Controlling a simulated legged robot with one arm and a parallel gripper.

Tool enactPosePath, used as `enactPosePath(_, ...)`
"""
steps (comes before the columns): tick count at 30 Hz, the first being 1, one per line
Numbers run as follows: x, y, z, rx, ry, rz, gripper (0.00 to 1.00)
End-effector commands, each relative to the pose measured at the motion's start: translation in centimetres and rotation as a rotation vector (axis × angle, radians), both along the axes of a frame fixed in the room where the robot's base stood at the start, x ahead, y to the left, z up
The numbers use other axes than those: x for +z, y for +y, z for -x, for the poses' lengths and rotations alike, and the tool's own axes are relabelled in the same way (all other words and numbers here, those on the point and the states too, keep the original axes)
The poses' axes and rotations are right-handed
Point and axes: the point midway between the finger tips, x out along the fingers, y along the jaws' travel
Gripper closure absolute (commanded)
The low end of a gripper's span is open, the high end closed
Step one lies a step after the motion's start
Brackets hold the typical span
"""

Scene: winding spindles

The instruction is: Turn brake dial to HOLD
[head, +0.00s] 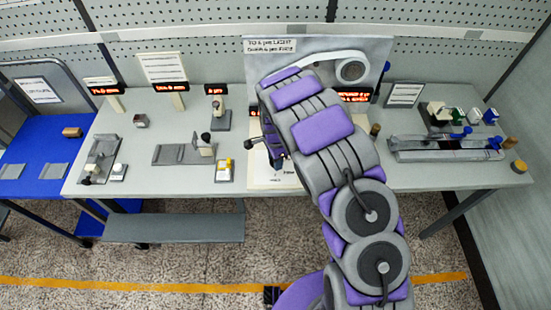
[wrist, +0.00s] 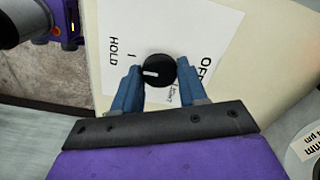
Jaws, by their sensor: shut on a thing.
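The brake dial (wrist: 158,66) is a round black knob with a white pointer mark, in the middle of the wrist view. The mark points left in that picture, roughly toward the side with the HOLD label (wrist: 114,50). An I label (wrist: 131,55) is beside HOLD, and OFF (wrist: 206,70) is at right. Another small label below the knob is partly covered. My gripper (wrist: 158,78) is shut on the dial, one blue finger on each side.
A long grey fixture (head: 445,148) stands at right. A white panel (head: 310,55) with a spool rises behind my arm.

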Motion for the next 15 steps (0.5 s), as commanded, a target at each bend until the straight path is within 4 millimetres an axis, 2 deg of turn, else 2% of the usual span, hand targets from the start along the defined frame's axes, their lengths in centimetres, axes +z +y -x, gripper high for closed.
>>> enactPosePath(15,0.08,0.16,-0.1,-0.028,-0.003,-0.003,0.88)
